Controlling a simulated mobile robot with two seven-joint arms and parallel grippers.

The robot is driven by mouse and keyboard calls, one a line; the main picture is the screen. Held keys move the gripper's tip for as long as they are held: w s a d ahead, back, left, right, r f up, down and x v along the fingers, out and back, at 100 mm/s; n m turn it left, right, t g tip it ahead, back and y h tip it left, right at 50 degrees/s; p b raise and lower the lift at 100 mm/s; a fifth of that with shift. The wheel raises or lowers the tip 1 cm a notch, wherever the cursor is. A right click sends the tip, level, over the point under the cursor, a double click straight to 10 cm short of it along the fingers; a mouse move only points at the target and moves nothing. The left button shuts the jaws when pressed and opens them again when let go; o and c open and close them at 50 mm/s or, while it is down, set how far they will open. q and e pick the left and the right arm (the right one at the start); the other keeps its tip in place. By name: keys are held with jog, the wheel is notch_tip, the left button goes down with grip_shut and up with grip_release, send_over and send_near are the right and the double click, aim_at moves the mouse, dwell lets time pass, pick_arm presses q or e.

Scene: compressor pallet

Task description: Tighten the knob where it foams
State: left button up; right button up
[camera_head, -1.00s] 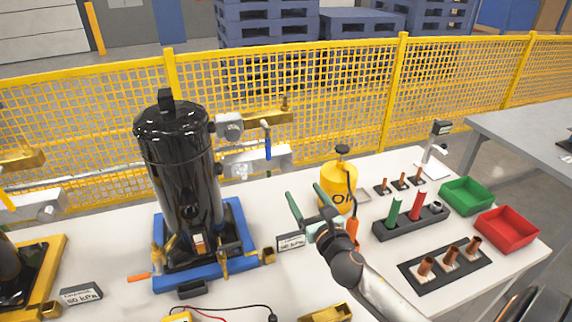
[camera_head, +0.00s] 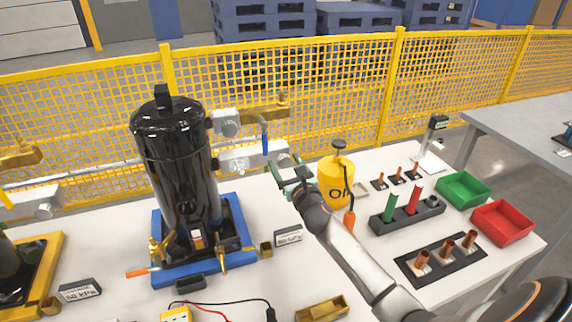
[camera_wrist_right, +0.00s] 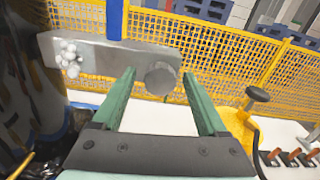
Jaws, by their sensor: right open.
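The black compressor (camera_head: 175,165) stands upright on a blue base (camera_head: 160,274). A grey metal fitting (camera_head: 238,160) sticks out from its right side, under a blue lever (camera_head: 265,138). In the right wrist view, white foam (camera_wrist_right: 69,58) clings to the left end of this fitting (camera_wrist_right: 110,62), and a round grey knob (camera_wrist_right: 161,79) is at its right end. My right gripper (camera_head: 283,162) is open, with green fingers. In the wrist view its fingertips (camera_wrist_right: 159,75) stand either side of the knob, apparently short of it. My left gripper is not in view.
A second, brass-coloured fitting (camera_head: 255,114) sits above. A yellow bottle (camera_head: 336,184) stands close right of my right gripper. Green (camera_head: 463,188) and red (camera_head: 506,222) bins and a holder of coloured tubes (camera_head: 408,214) are further right. A yellow mesh fence (camera_head: 330,103) runs behind.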

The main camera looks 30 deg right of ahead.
jog(key=shift+c, duration=0.4)
grip_shut()
jog(key=shift+m, duration=0.4)
jog(key=m, duration=0.4)
jog(key=shift+m, duration=0.3)
jog(key=m, duration=0.5)
jog(key=shift+m, duration=0.3)
jog(key=m, duration=0.5)
jog(key=shift+p, duration=0.3)
jog(key=m, duration=0.5)
jog(key=shift+f+m, duration=0.1)
jog(key=shift+m, duration=0.3)
